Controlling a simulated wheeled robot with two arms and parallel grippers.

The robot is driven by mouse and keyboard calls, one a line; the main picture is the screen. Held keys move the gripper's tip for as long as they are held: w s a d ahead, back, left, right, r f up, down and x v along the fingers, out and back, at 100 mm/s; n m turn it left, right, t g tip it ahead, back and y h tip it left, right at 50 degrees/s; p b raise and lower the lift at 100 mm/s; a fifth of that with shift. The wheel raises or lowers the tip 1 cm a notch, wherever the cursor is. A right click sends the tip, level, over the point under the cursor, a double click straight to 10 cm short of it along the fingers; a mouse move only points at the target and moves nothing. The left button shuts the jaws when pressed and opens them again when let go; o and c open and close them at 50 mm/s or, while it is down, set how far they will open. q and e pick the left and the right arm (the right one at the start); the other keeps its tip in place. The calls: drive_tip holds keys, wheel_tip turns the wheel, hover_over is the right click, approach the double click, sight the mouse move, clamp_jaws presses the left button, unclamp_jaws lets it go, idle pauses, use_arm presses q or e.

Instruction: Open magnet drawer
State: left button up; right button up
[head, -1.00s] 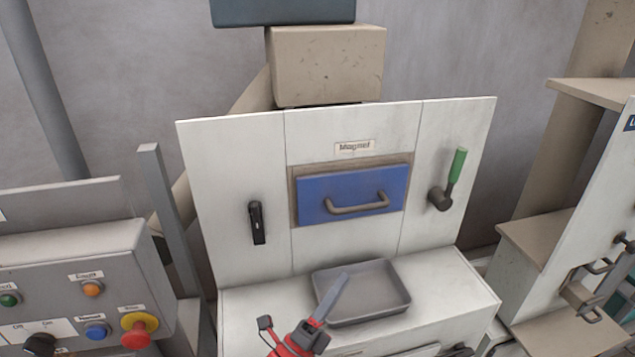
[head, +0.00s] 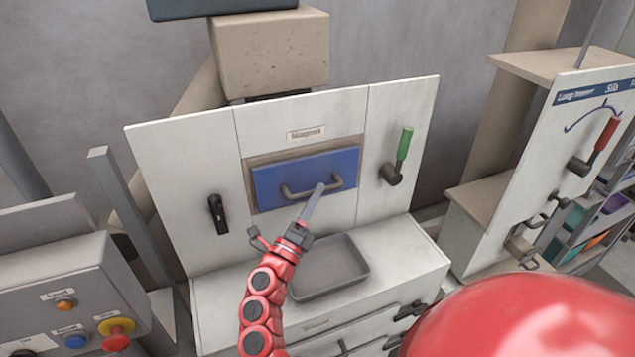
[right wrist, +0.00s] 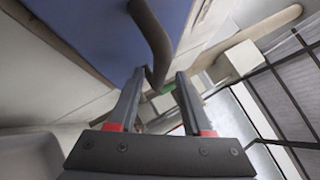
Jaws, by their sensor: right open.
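The magnet drawer (head: 270,186) has a blue front with a grey bow handle (head: 300,194), in a white panel under a "Magnet" label (head: 306,134). The drawer looks shut in its frame. My right gripper (head: 318,194) is at the handle's right half in the head view, partly covering it. In the right wrist view the fingers (right wrist: 160,80) are apart, with the handle (right wrist: 152,38) reaching down to the gap between the tips. The blue front (right wrist: 85,30) is beside it. Whether a finger touches the handle cannot be told. My left gripper is not in view.
A grey tray (head: 352,276) stands on the ledge below the drawer. A green-handled lever (head: 404,145) is to the drawer's right, a black latch (head: 217,213) to its left. A button box (head: 60,290) is at the lower left. A red-handled lever (head: 606,134) is at the right.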

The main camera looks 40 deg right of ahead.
drive_tip(key=shift+x, duration=1)
drive_tip(key=shift+f, duration=0.1)
drive_tip(key=shift+c, duration=0.2)
clamp_jaws()
idle(0.5)
